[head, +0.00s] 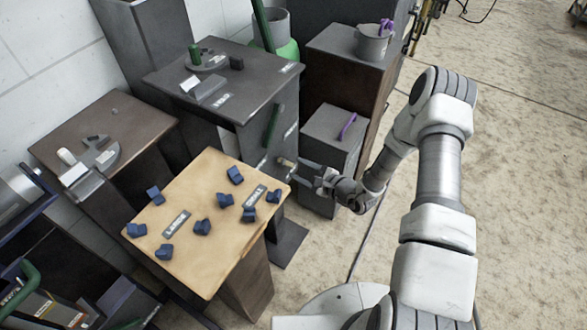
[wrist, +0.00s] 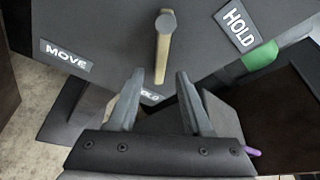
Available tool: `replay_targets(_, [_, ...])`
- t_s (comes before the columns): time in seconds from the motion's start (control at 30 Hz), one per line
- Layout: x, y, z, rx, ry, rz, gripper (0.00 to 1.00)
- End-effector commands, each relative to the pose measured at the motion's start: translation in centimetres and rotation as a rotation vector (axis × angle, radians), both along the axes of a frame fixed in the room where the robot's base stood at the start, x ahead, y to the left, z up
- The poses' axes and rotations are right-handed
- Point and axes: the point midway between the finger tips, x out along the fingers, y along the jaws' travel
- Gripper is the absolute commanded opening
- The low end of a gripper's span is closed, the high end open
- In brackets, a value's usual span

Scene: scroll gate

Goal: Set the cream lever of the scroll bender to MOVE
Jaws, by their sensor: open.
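The cream lever (wrist: 162,55) shows in the wrist view on the dark front panel of the scroll bender (head: 225,85), with a round grey cap at its upper end. It points down in the picture, between the MOVE label (wrist: 67,57) at left and the HOLD label (wrist: 238,27) at upper right. A third label (wrist: 150,95) below is partly hidden by my gripper. My gripper (wrist: 157,76) is open, its fingers either side of the lever's lower end in the picture. Contact cannot be told. In the head view my gripper (head: 297,165) is at the lever (head: 286,162).
A green handle (wrist: 260,56) is right of the lever. A wooden-topped table (head: 185,265) with several blue pieces stands close in front. A dark cabinet (head: 335,130) with a purple piece (head: 347,126) stands behind my gripper. Open floor lies right.

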Motion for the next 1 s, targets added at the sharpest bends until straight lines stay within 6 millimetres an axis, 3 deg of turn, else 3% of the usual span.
replay_targets(0.2, [1.8,1.7,-0.9,0.000,0.000,0.000,0.50])
replay_targets(0.57, [2.2,2.0,-0.9,0.001,0.001,0.000,0.50])
replay_targets(0.83, [2.1,2.0,-0.9,0.000,0.000,0.000,0.03])
replay_targets(1.0, [2.1,2.0,-0.9,0.000,0.000,0.000,0.00])
